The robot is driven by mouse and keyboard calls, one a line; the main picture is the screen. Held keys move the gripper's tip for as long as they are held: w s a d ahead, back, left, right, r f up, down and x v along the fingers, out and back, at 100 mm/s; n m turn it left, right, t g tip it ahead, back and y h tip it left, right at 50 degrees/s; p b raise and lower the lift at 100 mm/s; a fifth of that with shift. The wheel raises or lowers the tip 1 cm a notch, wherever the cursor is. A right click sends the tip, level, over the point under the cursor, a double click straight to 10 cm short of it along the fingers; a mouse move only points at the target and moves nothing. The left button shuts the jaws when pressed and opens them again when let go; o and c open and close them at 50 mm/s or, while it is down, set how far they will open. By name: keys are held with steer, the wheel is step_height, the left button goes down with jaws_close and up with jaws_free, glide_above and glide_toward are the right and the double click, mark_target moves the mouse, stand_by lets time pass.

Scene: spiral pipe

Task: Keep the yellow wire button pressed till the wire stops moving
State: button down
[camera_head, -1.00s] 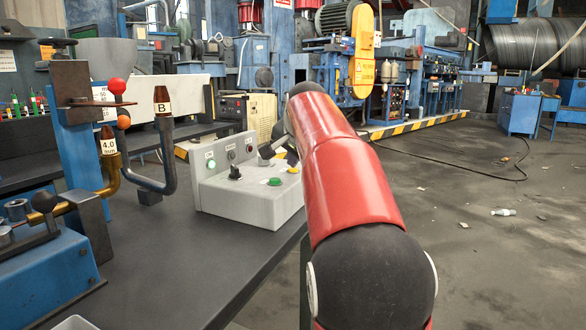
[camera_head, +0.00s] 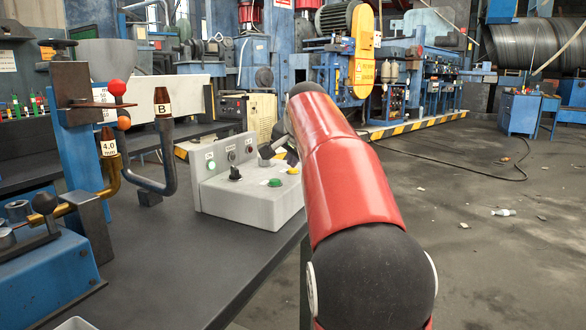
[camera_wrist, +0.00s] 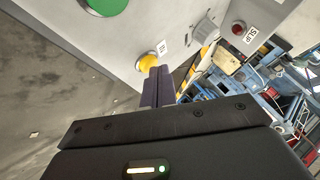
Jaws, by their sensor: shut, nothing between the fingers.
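The yellow button (camera_wrist: 149,62) shows in the wrist view on the grey face of a control box, with a small label beside it. My gripper (camera_wrist: 157,72) is shut and empty, and its fingertips are at the button's lower right edge, overlapping it in the picture. I cannot tell how far the button is pushed in. In the head view the control box (camera_head: 250,200) stands on the dark table, and my red arm reaches to its right end. The yellow button is mostly hidden there behind my arm and gripper.
A green button (camera_head: 275,183) and a black knob (camera_head: 235,173) sit on the same box. A red lamp (camera_wrist: 239,27) is near the wrist view's top right. Bent pipes (camera_head: 164,150) and a blue fixture (camera_head: 50,275) stand left on the table (camera_head: 190,250). Open floor lies right.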

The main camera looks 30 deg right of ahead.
mark_target(294, 170)
steer(key=shift+r+p, duration=0.6)
steer(key=shift+r, duration=0.05)
step_height(294, 170, up, 3)
steer(key=p, duration=0.2)
steer(key=shift+p, duration=0.4)
steer(key=shift+r, duration=1.05)
stand_by(1.8)
